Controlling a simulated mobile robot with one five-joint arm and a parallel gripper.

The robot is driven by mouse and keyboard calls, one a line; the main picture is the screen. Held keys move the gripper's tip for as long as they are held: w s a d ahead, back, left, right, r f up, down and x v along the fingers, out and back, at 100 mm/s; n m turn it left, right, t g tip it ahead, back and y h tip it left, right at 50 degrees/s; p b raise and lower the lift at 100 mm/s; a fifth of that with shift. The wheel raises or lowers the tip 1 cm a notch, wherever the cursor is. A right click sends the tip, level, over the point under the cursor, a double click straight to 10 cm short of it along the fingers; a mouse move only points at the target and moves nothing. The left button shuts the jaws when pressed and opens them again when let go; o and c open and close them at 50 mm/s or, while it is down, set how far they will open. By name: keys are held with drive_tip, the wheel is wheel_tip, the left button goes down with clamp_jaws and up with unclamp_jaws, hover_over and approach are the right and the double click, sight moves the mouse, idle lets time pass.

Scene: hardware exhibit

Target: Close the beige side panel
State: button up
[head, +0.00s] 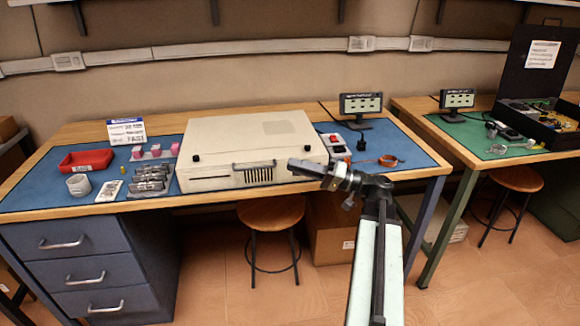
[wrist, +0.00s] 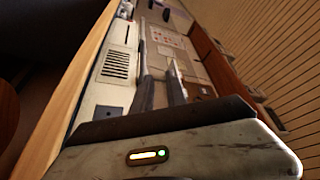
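A beige case (head: 245,140) lies on the blue mat of the middle desk in the head view. Its broad top looks flat, with black knobs at the front corners. Its front has a handle and a dark vent. I cannot pick out a separate side panel or tell how far one stands open. My gripper (head: 297,165) is at the right end of the case front; contact cannot be told. In the wrist view the vented beige front (wrist: 116,66) shows beside my gripper (wrist: 163,80), whose two fingers stand apart with nothing clearly between them.
A power box (head: 335,145), a small display (head: 361,104) and a copper coil (head: 388,160) are right of the case. A red tray (head: 86,160) and metal parts (head: 150,178) are at left. A stool (head: 271,213) stands below the desk front.

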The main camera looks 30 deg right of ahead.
drive_tip(key=b+v, duration=0.1)
drive_tip(key=v, duration=0.2)
drive_tip(key=shift+s+d+f, duration=0.1)
drive_tip(key=shift+d+f, duration=0.15)
drive_tip(key=shift+d, duration=0.1)
idle(0.4)
